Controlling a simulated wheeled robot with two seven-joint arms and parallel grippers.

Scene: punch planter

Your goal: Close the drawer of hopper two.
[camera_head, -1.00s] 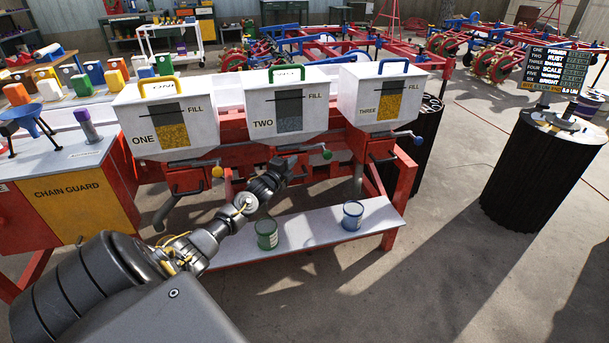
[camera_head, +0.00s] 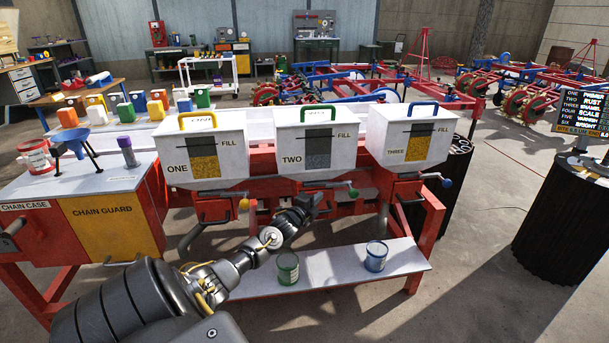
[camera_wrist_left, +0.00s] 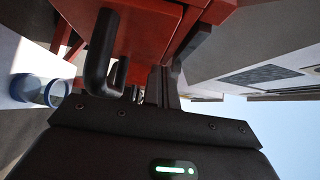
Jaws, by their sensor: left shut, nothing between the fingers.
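Hopper two (camera_head: 315,135) is the middle white bin, with a green handle, the label TWO and a grey fill window. Its crank with a green knob (camera_head: 353,193) sticks out below its right side. My left gripper (camera_head: 316,201) is just under hopper two, in front of the red frame, shut and empty. In the left wrist view the closed fingers (camera_wrist_left: 165,84) point along a red part (camera_wrist_left: 130,25), beside a black bent handle (camera_wrist_left: 102,55). I cannot tell whether they touch it. The drawer of hopper two is mostly hidden behind my gripper, and its opening is unclear. My right gripper is not in view.
Hopper one (camera_head: 205,150) and hopper three (camera_head: 410,138) flank hopper two, with cranks of their own. A green can (camera_head: 288,268) and a blue can (camera_head: 376,256) stand on the white lower shelf (camera_head: 330,275). A chain guard box (camera_head: 110,225) is at left.

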